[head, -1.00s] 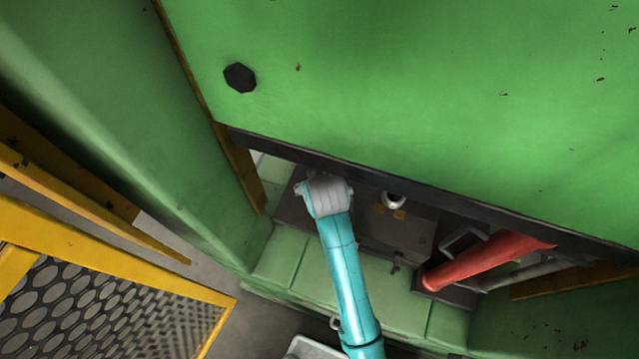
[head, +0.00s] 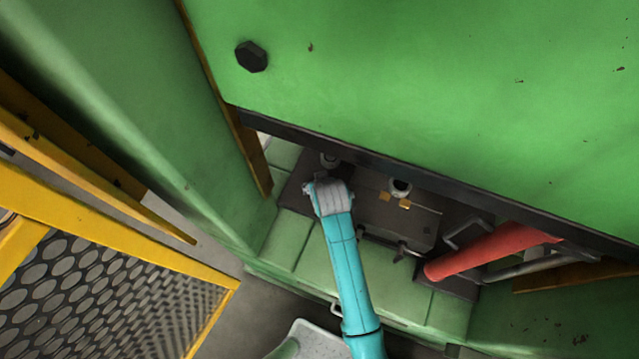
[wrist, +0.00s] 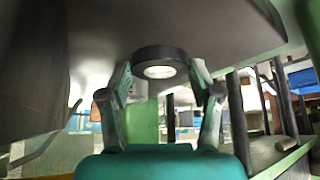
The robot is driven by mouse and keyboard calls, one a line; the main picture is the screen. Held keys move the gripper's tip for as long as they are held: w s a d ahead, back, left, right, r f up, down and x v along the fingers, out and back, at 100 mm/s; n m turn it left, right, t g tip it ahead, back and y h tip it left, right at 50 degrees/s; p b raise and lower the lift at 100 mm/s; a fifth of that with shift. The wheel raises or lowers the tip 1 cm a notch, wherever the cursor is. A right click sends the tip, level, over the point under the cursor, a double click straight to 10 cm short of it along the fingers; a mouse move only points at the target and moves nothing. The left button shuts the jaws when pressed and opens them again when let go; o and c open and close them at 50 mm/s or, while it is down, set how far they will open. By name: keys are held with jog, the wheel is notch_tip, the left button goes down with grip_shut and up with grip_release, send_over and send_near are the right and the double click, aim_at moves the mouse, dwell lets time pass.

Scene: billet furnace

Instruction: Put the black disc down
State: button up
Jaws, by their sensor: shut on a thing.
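The black disc (wrist: 143,56) shows in the wrist view as a dark round piece with a pale, bright centre. It sits between the two fingertips of my gripper (wrist: 162,80), and my gripper is shut on it. A broad dark surface lies just behind and above the disc in that view; I cannot tell whether they touch. In the head view my gripper and the disc are hidden behind my arm's end, which is over the dark block under the green panel.
The green panel (head: 420,80) hangs low above. A red cylinder (head: 490,252) lies to the right. A yellow mesh guard (head: 110,290) stands at left.

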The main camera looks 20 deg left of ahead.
jog(key=shift+f, duration=0.1)
jog(key=o, duration=1.5)
jog(key=shift+c, duration=0.2)
jog(key=shift+r, duration=0.2)
jog(key=v, duration=1.2)
jog(key=shift+f, duration=0.1)
